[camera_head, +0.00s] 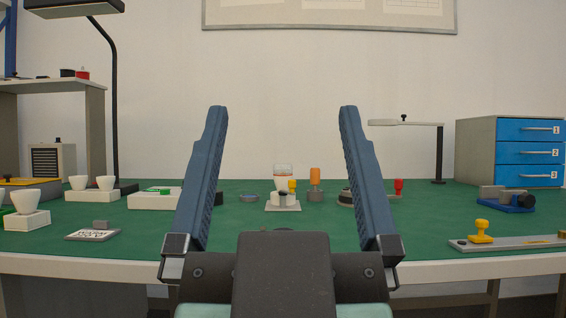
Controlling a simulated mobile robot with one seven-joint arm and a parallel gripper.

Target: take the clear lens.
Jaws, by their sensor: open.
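My gripper (283,112) is open and empty in the lower middle, its two blue fingers wide apart and pointing away over the bench. A small flat round disc (249,197) with a bluish face lies on the green mat, just right of the left finger. A see-through cup-like piece (284,171) with a white lower part shows between the fingers, above a light block. I cannot tell for sure which of these is the clear lens. Both are beyond my gripper and apart from it.
An orange-topped tool (315,183) and a yellow-knobbed block (284,200) stand between the fingers. A red-topped piece (398,187) is right of the right finger. A blue drawer cabinet (530,150) is back right. The mat's front middle is clear.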

